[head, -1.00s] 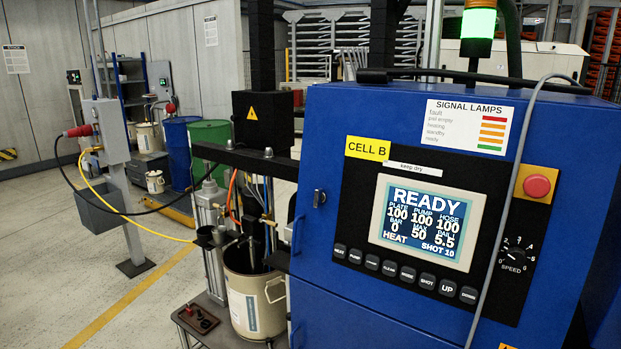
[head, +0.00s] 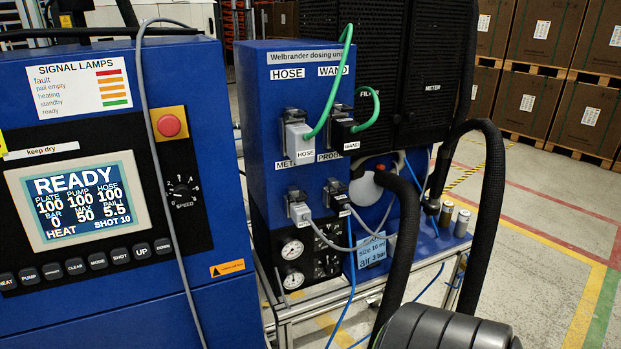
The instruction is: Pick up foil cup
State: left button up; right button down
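I cannot make out a foil cup for certain. Neither of my grippers shows in the head view.
A blue cabinet with a READY screen (head: 82,200) fills the left. The blue dosing unit (head: 262,150) stands in the middle with green and grey cables. A thick black hose (head: 490,215) arches at the right. Stacked boxes (head: 540,40) stand behind open floor.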

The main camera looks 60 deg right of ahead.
aim_at(391, 246)
jog(key=z, duration=2.4)
